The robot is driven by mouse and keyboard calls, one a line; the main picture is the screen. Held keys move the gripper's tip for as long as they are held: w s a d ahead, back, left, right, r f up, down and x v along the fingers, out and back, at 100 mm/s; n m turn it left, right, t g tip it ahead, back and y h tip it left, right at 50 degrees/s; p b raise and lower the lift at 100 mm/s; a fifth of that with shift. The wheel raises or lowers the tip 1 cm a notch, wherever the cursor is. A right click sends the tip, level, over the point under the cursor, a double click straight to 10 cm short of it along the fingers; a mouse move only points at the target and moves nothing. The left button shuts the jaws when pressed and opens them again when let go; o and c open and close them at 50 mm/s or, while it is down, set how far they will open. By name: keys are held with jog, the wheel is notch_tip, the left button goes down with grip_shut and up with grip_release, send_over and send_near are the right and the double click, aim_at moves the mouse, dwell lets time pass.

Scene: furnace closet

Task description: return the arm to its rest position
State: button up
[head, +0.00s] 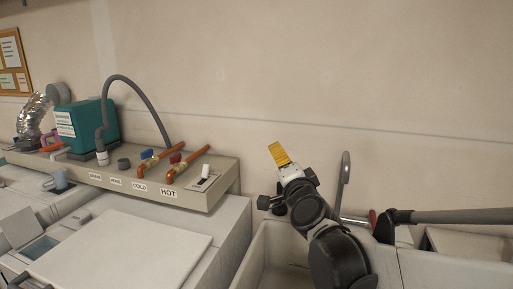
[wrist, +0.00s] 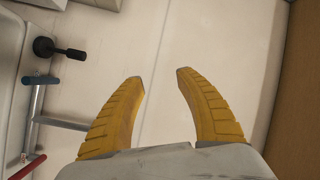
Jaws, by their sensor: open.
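My gripper (head: 279,155) is at the end of my black and white arm, raised above the sink (head: 268,262) in the head view. Its yellow fingers point up and toward the wall. In the wrist view my gripper (wrist: 160,75) has two ribbed yellow fingers spread apart with nothing between them. The gripper touches nothing that I can see.
A curved grey faucet (head: 345,178) and a grey handle bar (head: 450,215) with a red part stand right of my arm. Left are a shelf with valves (head: 160,180), a teal box (head: 90,125) and white washers (head: 110,250).

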jog(key=s+d+f+n+g+h, duration=0.1)
jog(key=s+d+f+n+g, duration=0.2)
jog(key=s+f, duration=0.3)
jog(key=s+d+f+n+g+h, duration=0.1)
jog(key=s+d+f+n+g, duration=0.3)
jog(key=s, duration=1)
jog(key=s+d+f+n+g, duration=0.3)
jog(key=s+d+f+g, duration=0.1)
jog(key=s+f, duration=0.6)
jog(key=shift+d+n+h, duration=0.4)
jog(key=shift+d, duration=0.4)
